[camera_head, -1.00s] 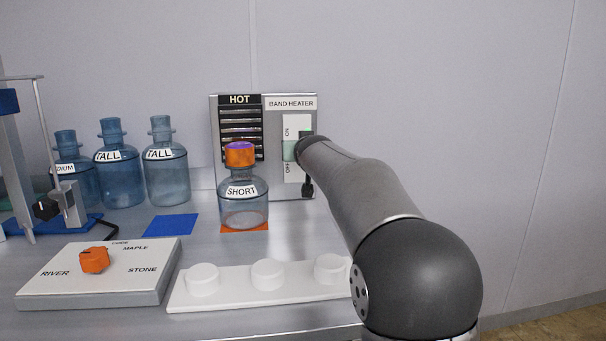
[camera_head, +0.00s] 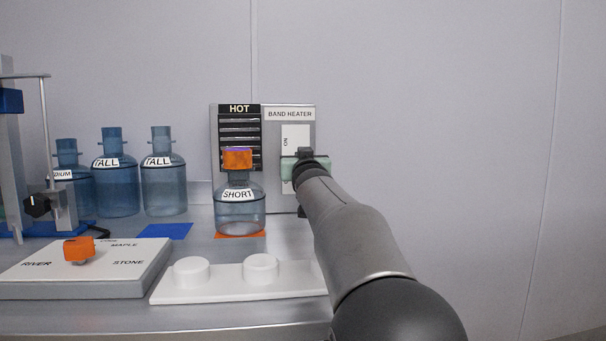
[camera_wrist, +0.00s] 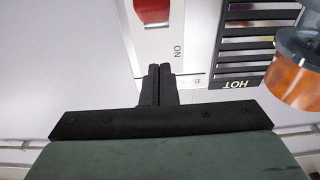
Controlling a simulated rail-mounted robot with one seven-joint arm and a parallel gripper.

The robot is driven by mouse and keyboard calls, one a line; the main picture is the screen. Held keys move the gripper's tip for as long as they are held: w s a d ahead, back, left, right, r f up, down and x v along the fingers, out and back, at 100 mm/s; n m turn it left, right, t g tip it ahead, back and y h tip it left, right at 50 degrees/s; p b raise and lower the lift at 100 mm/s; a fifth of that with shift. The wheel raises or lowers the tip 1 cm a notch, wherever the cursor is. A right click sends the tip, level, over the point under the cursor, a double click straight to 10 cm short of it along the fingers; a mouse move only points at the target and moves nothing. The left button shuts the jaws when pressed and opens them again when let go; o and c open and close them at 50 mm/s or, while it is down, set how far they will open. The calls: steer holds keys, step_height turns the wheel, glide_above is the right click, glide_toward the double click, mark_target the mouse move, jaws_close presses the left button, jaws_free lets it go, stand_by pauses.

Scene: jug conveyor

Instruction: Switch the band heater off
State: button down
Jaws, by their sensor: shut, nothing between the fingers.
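The band heater (camera_head: 290,114) is a grey box against the back wall, with a white switch plate (camera_head: 296,140) on its right half. ON shows upright along the plate; the lower part with OFF is hidden behind my arm and gripper. The wrist view sees the heater upside down. There a red piece (camera_wrist: 152,10), apparently the switch, shows at the top edge, partly cut off, beyond the ON lettering. My gripper (camera_wrist: 158,70) is shut and empty, its fingertips over the plate at the ON end, apart from the red piece. Contact with the plate cannot be told.
A SHORT jug (camera_head: 240,212) with an orange cap stands on an orange mat (camera_head: 226,235) before the heater's black HOT grille (camera_head: 240,135). Blue jugs (camera_head: 116,190) stand left. A white tray with round knobs (camera_head: 210,290) and a code board (camera_head: 110,282) lie in front.

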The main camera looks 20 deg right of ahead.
steer(key=f+v, duration=0.1)
steer(key=v, duration=0.9)
steer(key=s+a+r+n+g+y+p, duration=0.1)
steer(key=s+a+r+g+p, duration=0.4)
steer(key=s+p, duration=0.95)
steer(key=s+a+r+g+y+p, duration=0.25)
steer(key=s+g+p, duration=0.6)
steer(key=p, duration=1.05)
steer(key=s+a+r+n+g+p, duration=0.1)
steer(key=s+a+r+g+p, duration=0.25)
steer(key=s+p, duration=1.1)
steer(key=shift+g, duration=0.6)
steer(key=f, duration=0.1)
steer(key=f+b, duration=0.1)
steer(key=f, duration=0.1)
steer(key=w+d+f, duration=0.1)
steer(key=shift+f+b, duration=0.2)
steer(key=shift+b, duration=0.2)
